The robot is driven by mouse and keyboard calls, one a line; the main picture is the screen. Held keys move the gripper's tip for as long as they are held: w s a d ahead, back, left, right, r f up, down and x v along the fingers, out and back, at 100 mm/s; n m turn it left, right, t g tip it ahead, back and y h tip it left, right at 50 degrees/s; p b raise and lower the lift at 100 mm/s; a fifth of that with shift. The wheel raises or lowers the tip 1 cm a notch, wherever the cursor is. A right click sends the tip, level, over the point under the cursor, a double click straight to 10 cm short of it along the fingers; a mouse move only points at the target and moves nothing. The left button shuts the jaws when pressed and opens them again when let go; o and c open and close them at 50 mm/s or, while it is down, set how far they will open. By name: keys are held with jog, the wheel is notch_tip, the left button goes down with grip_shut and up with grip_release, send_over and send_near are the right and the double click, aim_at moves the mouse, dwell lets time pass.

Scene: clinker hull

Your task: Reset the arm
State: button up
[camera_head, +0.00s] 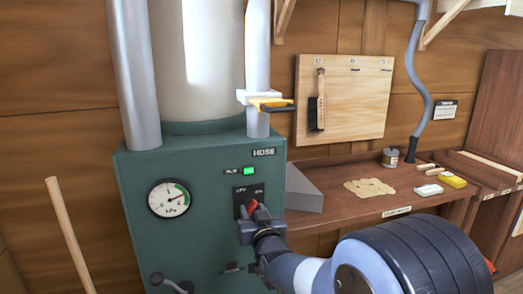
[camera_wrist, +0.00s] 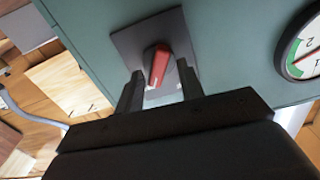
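My gripper (camera_head: 258,228) is at the front of a green machine cabinet (camera_head: 190,245), at a dark switch plate with a red rotary knob (camera_head: 252,206). In the wrist view the two dark fingers of my gripper (camera_wrist: 160,72) stand apart, with clear gaps to the red knob (camera_wrist: 158,64). The knob has a pale mark and shows between and just beyond the fingertips. Nothing is held. My arm reaches in from the lower right in the head view.
The cabinet has a round gauge (camera_head: 169,199) and a lit green lamp (camera_head: 249,171). A yellow-and-black clamp-like part (camera_head: 270,103) juts from the pipe above. A workbench (camera_head: 335,205) with small items stands right. A wooden pole (camera_head: 70,235) leans left.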

jog(key=shift+r+n+p, duration=0.1)
jog(key=shift+n+p, duration=1)
jog(key=shift+p, duration=0.4)
jog(key=shift+s, duration=0.1)
